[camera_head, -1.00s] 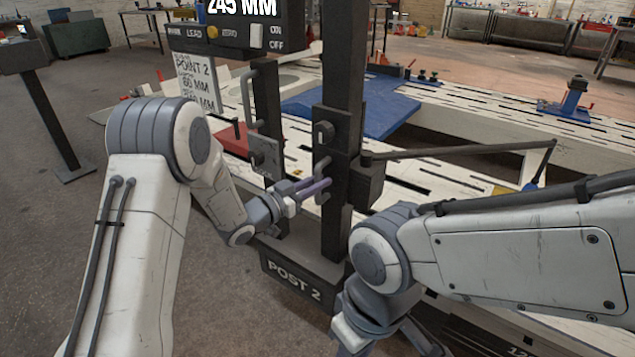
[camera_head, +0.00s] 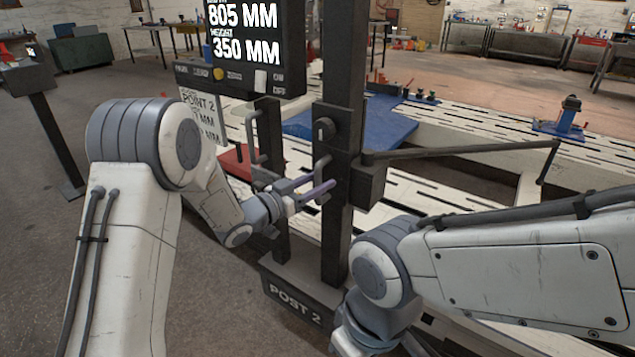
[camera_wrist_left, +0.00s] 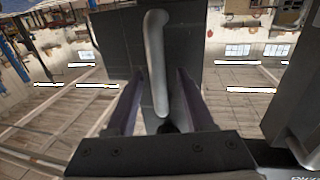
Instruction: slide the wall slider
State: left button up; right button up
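The wall slider is a black carriage (camera_head: 338,150) on the upright post (camera_head: 342,60), with a round knob and a D-shaped grey handle (camera_head: 322,166). My left gripper (camera_head: 325,188) is at this handle, its purple fingers one on each side of the bar. The left wrist view shows the handle (camera_wrist_left: 155,55) upright between the two fingers (camera_wrist_left: 160,85); narrow gaps seem to show beside it, but the handle travels with the gripper. A display (camera_head: 250,35) reads 805 MM and 350 MM.
A second post with a handle (camera_head: 256,137) stands just left of the slider post. A dark rod (camera_head: 460,151) reaches right from the carriage, above my right arm. A slotted white frame bench (camera_head: 450,195) lies behind.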

pick_arm(q)
jog(key=v, duration=1)
jog(key=shift+s, duration=0.2)
jog(key=shift+a, duration=0.15)
jog(key=s+d+f+n+g+y, duration=0.15)
jog(key=s+g+y, duration=0.45)
jog(key=s, duration=1)
jog(key=s+d+f+n+g+y, duration=0.15)
jog(key=s+g+y, duration=0.45)
jog(key=s, duration=0.9)
notch_tip(320, 180, up, 21)
jog(key=s+p, duration=0.1)
jog(key=p, duration=2.1)
jog(key=shift+s+m, duration=0.35)
jog(key=shift+m, duration=0.05)
